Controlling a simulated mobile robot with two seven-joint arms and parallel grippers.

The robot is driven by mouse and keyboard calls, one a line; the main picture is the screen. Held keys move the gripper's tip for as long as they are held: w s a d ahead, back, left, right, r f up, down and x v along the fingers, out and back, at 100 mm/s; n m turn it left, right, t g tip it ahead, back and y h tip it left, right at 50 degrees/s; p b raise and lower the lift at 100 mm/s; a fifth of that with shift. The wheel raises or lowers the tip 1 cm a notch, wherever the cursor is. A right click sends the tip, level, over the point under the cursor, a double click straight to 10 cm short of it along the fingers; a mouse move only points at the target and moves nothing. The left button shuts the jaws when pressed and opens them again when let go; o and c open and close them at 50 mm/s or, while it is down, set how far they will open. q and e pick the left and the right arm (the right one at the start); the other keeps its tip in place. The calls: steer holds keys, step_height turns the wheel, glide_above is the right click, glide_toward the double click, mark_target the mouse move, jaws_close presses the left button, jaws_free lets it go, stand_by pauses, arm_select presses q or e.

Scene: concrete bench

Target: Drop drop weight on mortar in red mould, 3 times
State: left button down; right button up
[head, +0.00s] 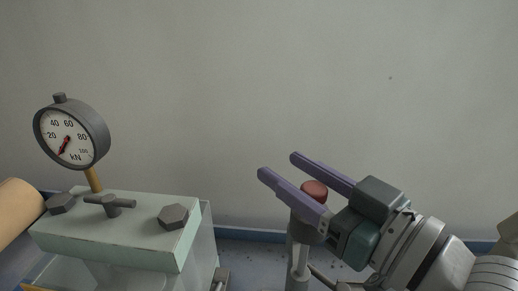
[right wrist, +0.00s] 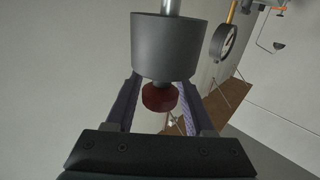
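The drop weight (head: 301,231) is a grey cylinder with a dark red knob (head: 315,189) on top and a pale rod (head: 299,262) below it. It also shows large in the right wrist view (right wrist: 163,48), where the picture seems inverted and the knob (right wrist: 159,97) is at its lower end. My right gripper (head: 278,165) is open, its purple fingers on either side of the knob, with gaps visible in the right wrist view. The near finger partly covers the weight. The red mould and the mortar do not show. My left gripper is not in view.
A pale green press block (head: 120,232) with dark bolts stands at the left. A round kN dial gauge (head: 71,137) rises above it. A tan cylinder (head: 16,209) lies at the far left edge. The grey wall (head: 250,80) is bare behind.

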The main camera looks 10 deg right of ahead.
steer(key=shift+o, duration=0.8)
steer(key=shift+f, duration=0.1)
steer(key=shift+s+d+f, duration=0.1)
steer(key=shift+s, duration=0.1)
steer(key=b+v, duration=0.1)
steer(key=v, duration=0.8)
steer(key=shift+s+d, duration=0.15)
steer(key=shift+s, duration=0.1)
